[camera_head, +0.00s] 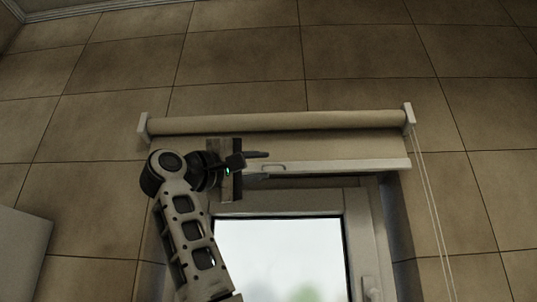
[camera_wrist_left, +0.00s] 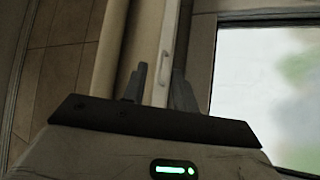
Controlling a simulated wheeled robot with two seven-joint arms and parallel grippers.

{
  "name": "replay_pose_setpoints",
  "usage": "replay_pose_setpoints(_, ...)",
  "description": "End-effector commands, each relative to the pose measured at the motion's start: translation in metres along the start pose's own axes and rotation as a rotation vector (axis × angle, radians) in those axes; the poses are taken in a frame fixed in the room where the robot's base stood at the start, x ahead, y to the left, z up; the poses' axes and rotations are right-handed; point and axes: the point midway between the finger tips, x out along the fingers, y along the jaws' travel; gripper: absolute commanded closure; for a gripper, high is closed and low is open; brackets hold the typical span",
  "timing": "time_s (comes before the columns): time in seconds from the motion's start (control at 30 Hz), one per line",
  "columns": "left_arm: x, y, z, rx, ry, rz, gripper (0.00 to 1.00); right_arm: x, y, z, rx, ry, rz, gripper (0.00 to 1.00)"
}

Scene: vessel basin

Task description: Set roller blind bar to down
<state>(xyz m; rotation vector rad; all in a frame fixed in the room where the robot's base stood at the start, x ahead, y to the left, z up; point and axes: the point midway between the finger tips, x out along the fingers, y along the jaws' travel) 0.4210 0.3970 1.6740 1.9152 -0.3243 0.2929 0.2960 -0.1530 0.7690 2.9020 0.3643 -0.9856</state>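The roller blind bar (camera_head: 345,166) is a pale strip along the lower edge of the short length of blind fabric (camera_head: 345,147). It sits high, just below the roller tube (camera_head: 290,122). A small handle (camera_head: 272,167) is on the bar, and it also shows in the left wrist view (camera_wrist_left: 165,40). My left gripper (camera_head: 262,164) is at the left part of the bar, close to the handle. In the left wrist view its fingers (camera_wrist_left: 158,75) are apart, with the bar running between and ahead of them. Contact cannot be told. My right gripper is not in view.
A window (camera_head: 280,258) in a grey frame lies below the blind, with a window handle (camera_head: 370,288) at lower right. Pull cords (camera_head: 433,210) hang at the right. A pale cabinet (camera_head: 22,250) stands at the left edge. The wall is tiled.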

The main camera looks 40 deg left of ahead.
Motion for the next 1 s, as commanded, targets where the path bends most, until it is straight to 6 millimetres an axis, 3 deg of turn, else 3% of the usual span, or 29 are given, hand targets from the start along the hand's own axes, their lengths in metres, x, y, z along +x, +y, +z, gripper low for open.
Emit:
replay_pose_setpoints(0.03, 0.011, 0.002, 0.0, -0.001, -0.003, -0.003, 0.71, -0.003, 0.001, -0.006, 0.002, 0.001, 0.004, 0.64)
replay_pose_setpoints(0.2, 0.028, 0.001, -0.001, 0.0, -0.001, -0.002, 0.71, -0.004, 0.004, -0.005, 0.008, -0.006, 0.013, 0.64)
replay_pose_setpoints(0.57, 0.033, -0.001, 0.0, 0.0, 0.001, 0.0, 0.71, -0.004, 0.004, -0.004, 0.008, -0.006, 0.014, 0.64)
replay_pose_setpoints(0.6, 0.033, -0.001, 0.0, 0.0, 0.001, 0.0, 0.74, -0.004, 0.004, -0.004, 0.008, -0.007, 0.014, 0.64)
replay_pose_setpoints(0.7, 0.033, -0.001, 0.0, 0.0, 0.0, 0.0, 1.0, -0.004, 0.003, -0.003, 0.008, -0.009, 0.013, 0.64)
replay_pose_setpoints(1.0, 0.032, -0.006, 0.004, -0.001, -0.002, 0.0, 1.0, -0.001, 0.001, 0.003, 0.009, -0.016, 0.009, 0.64)
